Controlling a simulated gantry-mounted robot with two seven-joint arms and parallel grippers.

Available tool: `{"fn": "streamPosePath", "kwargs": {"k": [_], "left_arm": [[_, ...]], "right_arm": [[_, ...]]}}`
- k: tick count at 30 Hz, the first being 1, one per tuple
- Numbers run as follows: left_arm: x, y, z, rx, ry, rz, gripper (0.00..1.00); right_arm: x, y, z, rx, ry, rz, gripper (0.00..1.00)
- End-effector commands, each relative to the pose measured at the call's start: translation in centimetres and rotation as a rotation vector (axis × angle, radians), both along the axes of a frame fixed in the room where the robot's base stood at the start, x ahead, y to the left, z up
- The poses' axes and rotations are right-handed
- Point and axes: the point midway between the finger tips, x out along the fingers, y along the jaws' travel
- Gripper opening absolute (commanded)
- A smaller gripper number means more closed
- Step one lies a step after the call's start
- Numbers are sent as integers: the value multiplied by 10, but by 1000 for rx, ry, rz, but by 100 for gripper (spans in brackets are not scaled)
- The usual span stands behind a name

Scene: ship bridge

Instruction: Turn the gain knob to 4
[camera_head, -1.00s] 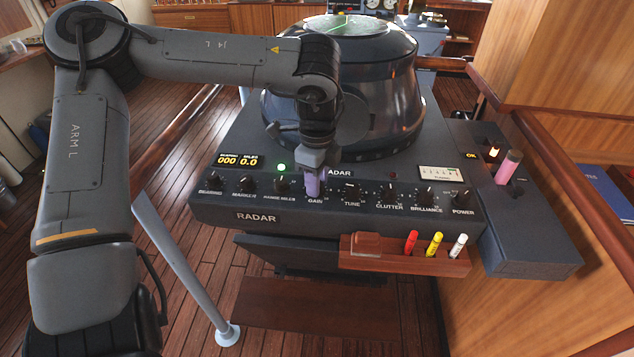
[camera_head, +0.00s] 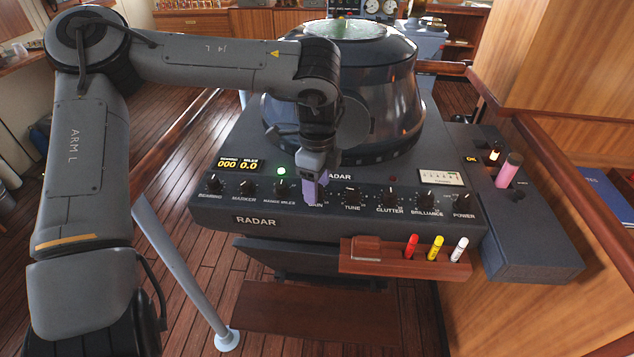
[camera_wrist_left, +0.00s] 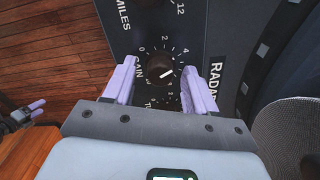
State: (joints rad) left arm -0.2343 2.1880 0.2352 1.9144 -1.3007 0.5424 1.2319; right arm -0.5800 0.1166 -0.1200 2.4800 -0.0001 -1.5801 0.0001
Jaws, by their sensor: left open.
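The gain knob (camera_wrist_left: 159,71) is a black round knob with a white pointer line, seen in the left wrist view. Its line points to the upper right on a printed scale with 0, 2 and 4 along its upper side; the exact reading is hard to tell. My left gripper (camera_wrist_left: 160,88) is open, with one lilac finger on each side of the knob and visible gaps. In the head view my left gripper (camera_head: 314,188) covers the gain knob and part of its label. What looks like my right gripper (camera_wrist_left: 32,110) shows small at the left wrist view's edge; its opening is unclear.
The radar panel (camera_head: 270,221) carries neighbouring knobs, with the range knob (camera_head: 282,187) to the left and the tune knob (camera_head: 350,196) to the right. The radar hood (camera_head: 390,100) rises behind. A wooden pen rack (camera_head: 390,262) hangs in front, below the panel.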

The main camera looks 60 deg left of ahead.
Motion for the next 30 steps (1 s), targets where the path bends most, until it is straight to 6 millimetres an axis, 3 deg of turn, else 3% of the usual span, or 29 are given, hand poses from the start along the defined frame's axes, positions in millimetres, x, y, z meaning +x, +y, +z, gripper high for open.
{"fn": "streamPosePath", "kwargs": {"k": [7,21,30], "left_arm": [[1,1,11,3,-1,0,57],[0,0,86,2,-3,2,57],[0,0,107,0,0,0,57]], "right_arm": [[0,0,-2,2,0,-2,76],[0,-1,-7,-5,0,4,76],[0,-2,-6,-8,0,6,76]]}}
